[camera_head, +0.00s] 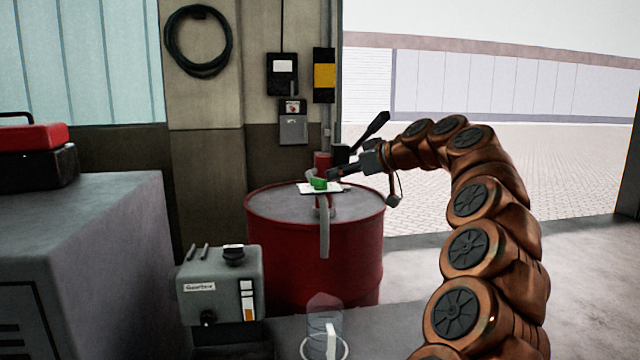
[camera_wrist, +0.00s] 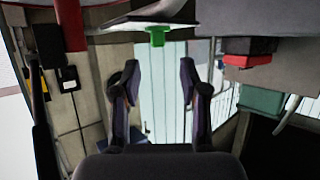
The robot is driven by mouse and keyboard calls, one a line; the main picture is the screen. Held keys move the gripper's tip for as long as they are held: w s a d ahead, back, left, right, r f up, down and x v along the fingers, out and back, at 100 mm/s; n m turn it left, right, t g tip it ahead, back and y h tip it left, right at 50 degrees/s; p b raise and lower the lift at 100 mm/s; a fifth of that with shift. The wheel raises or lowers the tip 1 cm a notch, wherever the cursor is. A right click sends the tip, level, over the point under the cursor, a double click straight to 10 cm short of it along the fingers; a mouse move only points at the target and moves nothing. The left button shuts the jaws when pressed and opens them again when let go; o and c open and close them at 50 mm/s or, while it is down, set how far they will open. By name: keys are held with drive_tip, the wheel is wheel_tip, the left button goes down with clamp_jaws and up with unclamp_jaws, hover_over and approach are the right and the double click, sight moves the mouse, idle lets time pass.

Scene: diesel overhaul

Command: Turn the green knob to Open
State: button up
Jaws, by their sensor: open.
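The green knob (camera_head: 319,183) sits on a white plate (camera_head: 308,188) on top of the red drum (camera_head: 280,235). In the wrist view the green knob (camera_wrist: 156,36) shows near the top, with the white plate (camera_wrist: 125,23) beside it. My gripper (camera_head: 333,174) is just right of the knob in the head view. In the wrist view its two fingers (camera_wrist: 157,68) are spread apart with nothing between them. The knob lies beyond the fingertips there. Whether a finger touches it I cannot tell. Any Open marking on the plate is too small to read.
A grey hose (camera_head: 324,232) hangs down the drum's front. A grey gearbox-like unit (camera_head: 222,285) stands front left, near a clear container (camera_head: 324,312). A grey cabinet (camera_head: 90,230) with a red toolbox (camera_head: 35,140) fills the left. Open floor lies at right.

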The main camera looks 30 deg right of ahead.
sight(320, 179)
drive_tip(key=p+x, duration=0.1)
drive_tip(key=x, duration=0.6)
drive_tip(key=shift+w+f, duration=0.1)
drive_tip(key=shift+w, duration=0.25)
clamp_jaws()
